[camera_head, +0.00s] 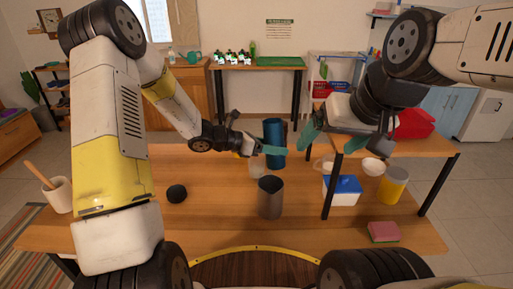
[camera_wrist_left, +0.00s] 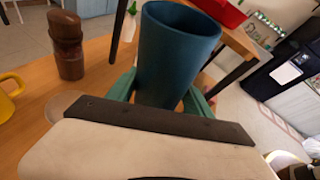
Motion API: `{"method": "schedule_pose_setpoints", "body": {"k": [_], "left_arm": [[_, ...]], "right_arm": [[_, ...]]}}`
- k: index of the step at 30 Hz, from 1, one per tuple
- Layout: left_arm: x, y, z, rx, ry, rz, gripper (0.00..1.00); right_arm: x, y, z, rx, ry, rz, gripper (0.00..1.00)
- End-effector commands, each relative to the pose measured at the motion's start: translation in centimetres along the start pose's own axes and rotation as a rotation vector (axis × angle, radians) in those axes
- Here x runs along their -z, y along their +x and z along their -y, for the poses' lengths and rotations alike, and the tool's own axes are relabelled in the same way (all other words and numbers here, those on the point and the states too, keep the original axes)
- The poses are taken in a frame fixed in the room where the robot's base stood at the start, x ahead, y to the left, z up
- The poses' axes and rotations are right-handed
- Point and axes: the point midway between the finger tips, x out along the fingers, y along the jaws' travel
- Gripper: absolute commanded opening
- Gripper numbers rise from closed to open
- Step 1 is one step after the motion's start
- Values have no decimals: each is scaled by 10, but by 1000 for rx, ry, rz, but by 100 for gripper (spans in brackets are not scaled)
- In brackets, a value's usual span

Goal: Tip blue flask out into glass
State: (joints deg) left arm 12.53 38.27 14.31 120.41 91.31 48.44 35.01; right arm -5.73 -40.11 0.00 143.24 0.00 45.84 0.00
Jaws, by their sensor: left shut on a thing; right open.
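The blue flask (camera_head: 274,133) is held upright, or nearly so, above the table in the head view. My left gripper (camera_head: 268,149) is shut on it. In the left wrist view the green fingers are on both sides of the flask (camera_wrist_left: 178,50), and its mouth is open at the top. A clear glass (camera_head: 256,168) stands on the table just below and left of the flask, partly hidden by the gripper. A clear rounded edge, likely this glass, shows in the left wrist view (camera_wrist_left: 65,106). My right gripper (camera_head: 322,138) is open and empty, to the flask's right.
A dark grey-brown cup (camera_head: 270,198) stands in front of the glass. A black round object (camera_head: 176,193) and a crock with a wooden utensil (camera_head: 58,194) are at left. A white box with blue lid (camera_head: 343,191), yellow container (camera_head: 392,187) and sponge (camera_head: 384,232) are at right.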

Motion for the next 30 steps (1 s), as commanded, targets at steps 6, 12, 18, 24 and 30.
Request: {"method": "schedule_pose_setpoints", "body": {"k": [6, 12, 18, 24, 30], "left_arm": [[2, 1, 2, -52, 129, -18, 5], [4, 2, 3, -77, 186, -26, 5], [-11, -4, 5, -84, 205, -27, 5], [-33, -12, 10, -84, 203, -26, 5], [-42, -16, 13, -82, 201, -27, 5]], "right_arm": [[0, 0, 0, 0, 0, 0, 85], [0, 0, 0, 0, 0, 0, 85], [0, 0, 0, 0, 0, 0, 85], [0, 0, 0, 0, 0, 0, 85], [0, 0, 0, 0, 0, 0, 85]]}}
